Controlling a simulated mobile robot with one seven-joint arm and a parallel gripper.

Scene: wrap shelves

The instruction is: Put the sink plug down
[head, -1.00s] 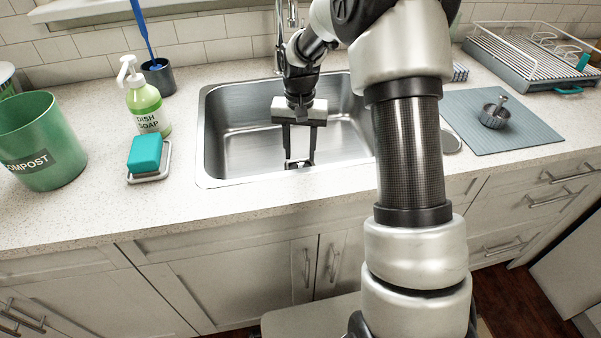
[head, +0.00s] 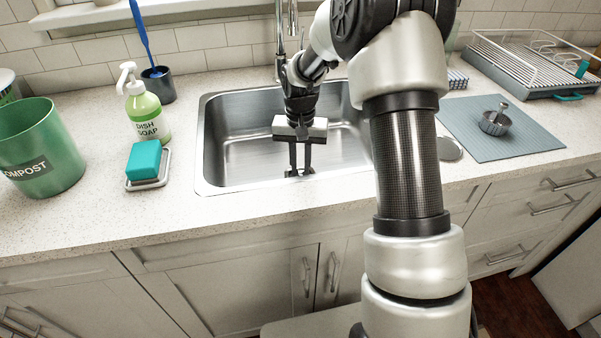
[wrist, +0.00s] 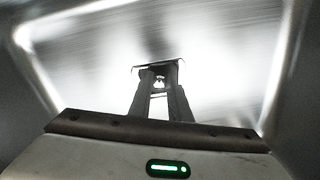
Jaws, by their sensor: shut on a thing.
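My gripper (head: 299,173) points down into the steel sink (head: 240,160), with its fingertips low in the basin near the front wall. It is shut on the sink plug, which is small and mostly hidden by the fingers in the head view. In the wrist view, a small bright part of the sink plug (wrist: 159,82) shows between the fingertips of my gripper (wrist: 158,90). A thin dark edge shows just beyond the tips. I cannot tell whether the plug touches the sink floor.
Left of the sink are a teal sponge (head: 144,159) on a holder, a dish soap bottle (head: 146,115) and a green compost bin (head: 42,150). On the right, a blue-grey mat (head: 545,138) bears a metal cup-like item (head: 494,123). The front counter strip is clear.

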